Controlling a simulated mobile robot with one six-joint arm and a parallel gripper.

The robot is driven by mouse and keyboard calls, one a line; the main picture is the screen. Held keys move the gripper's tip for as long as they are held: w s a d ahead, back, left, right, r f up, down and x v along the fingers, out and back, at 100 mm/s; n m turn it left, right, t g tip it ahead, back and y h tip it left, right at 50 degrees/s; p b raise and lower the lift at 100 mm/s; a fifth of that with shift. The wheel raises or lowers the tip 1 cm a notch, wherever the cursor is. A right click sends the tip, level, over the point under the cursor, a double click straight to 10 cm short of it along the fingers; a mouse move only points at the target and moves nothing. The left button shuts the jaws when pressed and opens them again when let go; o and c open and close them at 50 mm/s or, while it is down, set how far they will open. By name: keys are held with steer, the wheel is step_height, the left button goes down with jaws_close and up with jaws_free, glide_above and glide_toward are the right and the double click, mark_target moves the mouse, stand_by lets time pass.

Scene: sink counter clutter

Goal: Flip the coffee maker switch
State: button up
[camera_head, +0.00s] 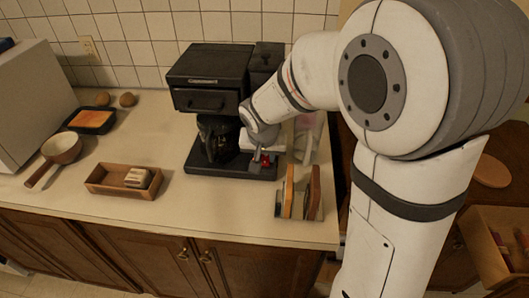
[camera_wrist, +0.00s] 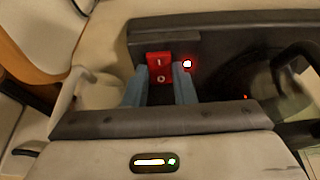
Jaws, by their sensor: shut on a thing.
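The black coffee maker (camera_head: 212,85) stands against the tiled wall in the head view, with its carafe (camera_head: 217,137) in it. Its red switch (camera_head: 265,160) is low on the right of the base. In the wrist view the red rocker switch (camera_wrist: 159,65) shows the marks "I" and "O", with a glowing light (camera_wrist: 187,64) beside it. My gripper (camera_wrist: 160,84) has its two blue-grey fingers at either side of the switch, shut on it. In the head view my gripper (camera_head: 258,160) is at the base's right part, and my wrist hides some of the coffee maker.
A wooden box (camera_head: 110,190) with a pale block stands to the left on the counter. A pan (camera_head: 62,148) and a dark tray (camera_head: 92,121) are farther left. Upright wooden boards (camera_head: 289,191) stand close to the right of the base. The counter front is clear.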

mark_target(265, 162)
steer(key=p, duration=0.2)
steer(key=g+p, duration=0.1)
steer(key=shift+w+d+r+g+p, duration=0.1)
steer(key=shift+w+r+g+p, duration=0.2)
steer(key=shift+r+p, duration=0.1)
steer(key=shift+f+g+p, duration=0.25)
steer(key=shift+g+p, duration=0.25)
steer(key=shift+p, duration=0.2)
steer(key=o, duration=1)
steer(key=r, duration=0.5)
steer(key=s+r+b, duration=0.1)
steer(key=r, duration=0.1)
steer(key=shift+r, duration=0.35)
